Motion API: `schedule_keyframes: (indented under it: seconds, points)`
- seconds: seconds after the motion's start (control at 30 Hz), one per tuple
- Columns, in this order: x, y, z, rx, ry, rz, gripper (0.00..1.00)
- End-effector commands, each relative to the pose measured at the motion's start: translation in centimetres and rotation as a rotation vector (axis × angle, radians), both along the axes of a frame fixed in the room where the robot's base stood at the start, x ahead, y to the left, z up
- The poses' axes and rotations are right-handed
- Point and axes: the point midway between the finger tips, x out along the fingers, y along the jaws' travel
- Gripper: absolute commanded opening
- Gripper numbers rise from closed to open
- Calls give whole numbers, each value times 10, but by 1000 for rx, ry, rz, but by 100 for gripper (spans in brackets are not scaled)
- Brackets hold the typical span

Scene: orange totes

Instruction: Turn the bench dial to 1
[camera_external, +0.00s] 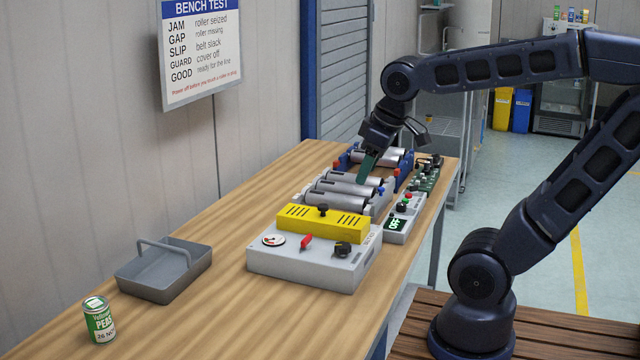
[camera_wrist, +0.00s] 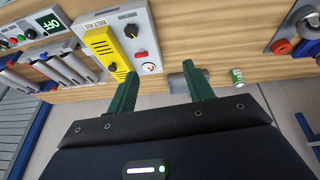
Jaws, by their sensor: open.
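The black dial (camera_external: 342,249) is a knob at the right of the front face of a grey bench unit (camera_external: 310,268). A red switch (camera_external: 306,241) and a round white gauge (camera_external: 273,240) sit to its left. The dial also shows in the wrist view (camera_wrist: 131,30), with the red switch (camera_wrist: 142,54) below it; its setting is too small to read. My gripper (camera_external: 368,165) has green fingers and hangs over the rollers behind the unit, apart from the dial. In the wrist view my gripper (camera_wrist: 160,70) is open and empty.
A yellow cover (camera_external: 322,223) with a black knob tops the unit. Silver rollers (camera_external: 340,190) and a box reading OFF (camera_external: 397,226) stand behind and right. A grey tray (camera_external: 165,270) and a green can (camera_external: 99,320) are at left. Bare wood lies between tray and unit.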

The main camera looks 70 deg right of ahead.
Motion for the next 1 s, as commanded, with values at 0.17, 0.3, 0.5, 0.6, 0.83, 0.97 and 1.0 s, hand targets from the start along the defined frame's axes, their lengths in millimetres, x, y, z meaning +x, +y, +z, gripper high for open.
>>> schedule_keyframes:
  seconds: [0.17, 0.3, 0.5, 0.6, 0.83, 0.97, 1.0]
  points:
    - [31, -33, -1, -63, 58, 10, 52]
    - [52, -61, -5, -99, 106, 30, 52]
    - [79, -107, -14, -136, 175, 63, 52]
    - [89, -133, -21, -145, 209, 82, 52]
    - [107, -198, -41, -149, 282, 130, 52]
    - [111, -237, -55, -141, 317, 158, 52]
    - [112, -250, -60, -137, 326, 168, 52]
